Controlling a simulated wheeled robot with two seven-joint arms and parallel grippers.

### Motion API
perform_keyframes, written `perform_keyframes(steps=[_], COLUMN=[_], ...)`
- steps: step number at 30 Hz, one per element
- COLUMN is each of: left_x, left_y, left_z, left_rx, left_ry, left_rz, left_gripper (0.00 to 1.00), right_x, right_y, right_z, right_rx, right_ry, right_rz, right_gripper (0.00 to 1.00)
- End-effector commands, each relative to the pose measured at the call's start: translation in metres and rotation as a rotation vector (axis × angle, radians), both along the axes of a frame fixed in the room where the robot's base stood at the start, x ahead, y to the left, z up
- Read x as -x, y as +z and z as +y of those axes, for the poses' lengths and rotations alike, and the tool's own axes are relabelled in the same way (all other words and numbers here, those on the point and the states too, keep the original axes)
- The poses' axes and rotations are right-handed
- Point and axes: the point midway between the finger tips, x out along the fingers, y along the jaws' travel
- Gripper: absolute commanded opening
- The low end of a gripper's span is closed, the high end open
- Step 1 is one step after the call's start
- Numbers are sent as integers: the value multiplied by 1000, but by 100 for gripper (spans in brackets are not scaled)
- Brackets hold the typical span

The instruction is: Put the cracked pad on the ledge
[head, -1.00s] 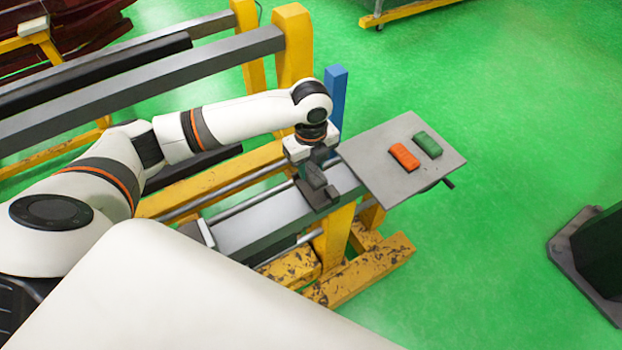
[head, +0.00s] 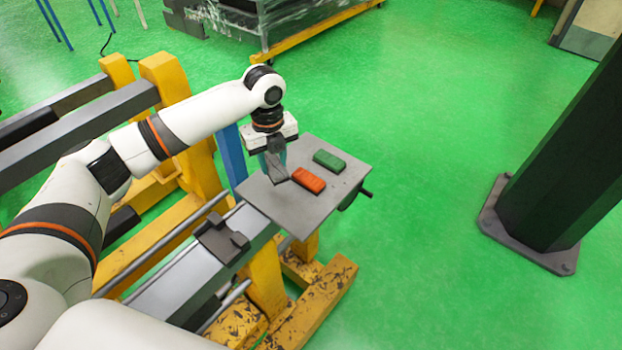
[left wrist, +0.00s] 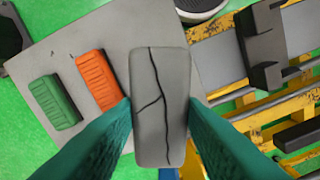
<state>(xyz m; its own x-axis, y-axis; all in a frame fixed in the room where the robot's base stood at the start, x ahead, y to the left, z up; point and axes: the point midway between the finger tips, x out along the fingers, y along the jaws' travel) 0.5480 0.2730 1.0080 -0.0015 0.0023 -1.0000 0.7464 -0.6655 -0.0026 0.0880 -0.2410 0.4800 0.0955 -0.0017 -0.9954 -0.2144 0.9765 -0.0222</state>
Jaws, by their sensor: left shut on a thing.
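My left gripper (head: 275,160) points down and is shut on the cracked pad (left wrist: 160,115), a grey block with dark branching cracks on its face. In the left wrist view the pad sits between the two teal fingers. In the head view the gripper is over the left part of the grey ledge plate (head: 307,212), left of the orange pad. I cannot tell whether the cracked pad touches the plate. The plate also shows in the left wrist view (left wrist: 115,30). My right gripper is not in view.
An orange pad (head: 308,180) and a green pad (head: 329,160) lie on the plate. The dark holder (head: 222,240) on the rail is empty. A blue post (head: 230,155) stands close to my arm. The plate's front part is clear. A dark column (head: 565,160) stands far right.

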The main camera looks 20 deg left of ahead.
Motion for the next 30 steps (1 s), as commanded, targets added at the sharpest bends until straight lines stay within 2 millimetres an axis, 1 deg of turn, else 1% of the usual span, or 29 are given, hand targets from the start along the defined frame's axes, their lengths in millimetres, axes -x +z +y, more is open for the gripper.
perform_keyframes(steps=[3, 6, 13, 18, 21, 29, 30], left_x=[1, 2, 1, 1, 1, 1, 1], left_y=[-22, -38, -58, -81, -87, -89, -90], left_z=[0, 0, 0, 0, 0, 0, 0], left_rx=[-1, -3, -1, -1, -1, -1, -1], left_ry=[0, 0, -1, 0, 0, 0, 0], left_rz=[6, 4, 4, 3, 1, 1, 1], left_gripper=[13, 13, 13, 13, 13, 13, 37], right_x=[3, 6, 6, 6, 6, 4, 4], right_y=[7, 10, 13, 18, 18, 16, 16], right_z=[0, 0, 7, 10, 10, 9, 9], right_rx=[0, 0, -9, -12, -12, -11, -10], right_ry=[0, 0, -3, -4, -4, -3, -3], right_rz=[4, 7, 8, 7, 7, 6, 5], right_gripper=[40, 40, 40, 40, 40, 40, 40])
